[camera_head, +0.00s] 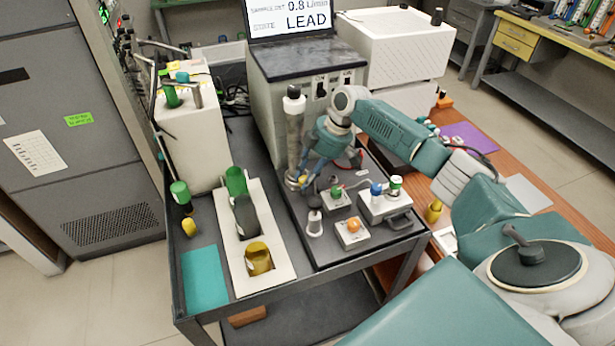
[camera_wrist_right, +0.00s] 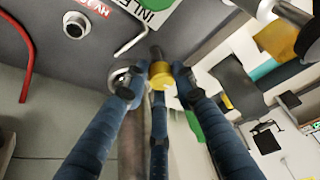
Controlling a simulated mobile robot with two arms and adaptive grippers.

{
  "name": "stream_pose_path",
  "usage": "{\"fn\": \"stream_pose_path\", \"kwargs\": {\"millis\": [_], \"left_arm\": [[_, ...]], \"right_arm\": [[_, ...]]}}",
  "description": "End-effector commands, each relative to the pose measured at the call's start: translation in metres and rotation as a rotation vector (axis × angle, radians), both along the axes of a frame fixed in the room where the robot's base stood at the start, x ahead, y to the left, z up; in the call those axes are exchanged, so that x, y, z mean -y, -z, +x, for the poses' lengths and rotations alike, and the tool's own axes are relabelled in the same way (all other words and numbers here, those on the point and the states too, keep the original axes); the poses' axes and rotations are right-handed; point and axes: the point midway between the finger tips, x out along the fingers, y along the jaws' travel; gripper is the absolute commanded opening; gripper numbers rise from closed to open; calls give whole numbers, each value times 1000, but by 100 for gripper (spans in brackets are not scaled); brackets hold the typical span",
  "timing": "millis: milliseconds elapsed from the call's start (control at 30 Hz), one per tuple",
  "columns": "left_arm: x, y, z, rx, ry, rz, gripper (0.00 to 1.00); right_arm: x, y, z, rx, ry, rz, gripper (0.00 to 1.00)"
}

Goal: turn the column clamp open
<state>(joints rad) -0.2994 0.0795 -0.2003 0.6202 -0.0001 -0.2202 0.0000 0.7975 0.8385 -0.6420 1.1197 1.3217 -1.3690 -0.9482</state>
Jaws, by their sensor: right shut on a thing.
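The grey column (camera_head: 294,135) with a black cap stands upright on the dark bench instrument. A small yellow knob (camera_head: 303,180), which looks like the column clamp's handle, sits at the column's foot. My right gripper (camera_head: 308,182) reaches down to it from the right, beside the column. In the right wrist view, the blue fingers of this gripper (camera_wrist_right: 157,82) are closed around the yellow knob (camera_wrist_right: 161,73), with a dark stem beyond it. The fingers hide part of the clamp, so its angle cannot be told. My left gripper is not in view.
A white rack (camera_head: 283,269) with green, dark and yellow vessels stands to the left. A small box with an orange knob (camera_head: 352,232) and a box with blue and green knobs (camera_head: 385,207) are close on the right. A teal mat (camera_head: 205,281) lies front left.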

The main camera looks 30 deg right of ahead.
Motion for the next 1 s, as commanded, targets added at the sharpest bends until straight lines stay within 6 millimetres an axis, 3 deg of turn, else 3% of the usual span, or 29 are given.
{"fn": "stream_pose_path", "kwargs": {"millis": [33,100,133,400,533,1000], "left_arm": [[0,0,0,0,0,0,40],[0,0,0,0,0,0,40],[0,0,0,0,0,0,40],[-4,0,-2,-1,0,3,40],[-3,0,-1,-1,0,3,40],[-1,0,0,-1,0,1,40]], "right_arm": [[-3,-6,5,16,-3,8,28],[-4,-6,5,16,-3,9,42],[-3,-6,4,13,-3,8,44],[-1,-3,2,6,-1,3,44],[3,-12,-1,5,1,2,44],[28,-97,-19,10,-3,3,44]]}}
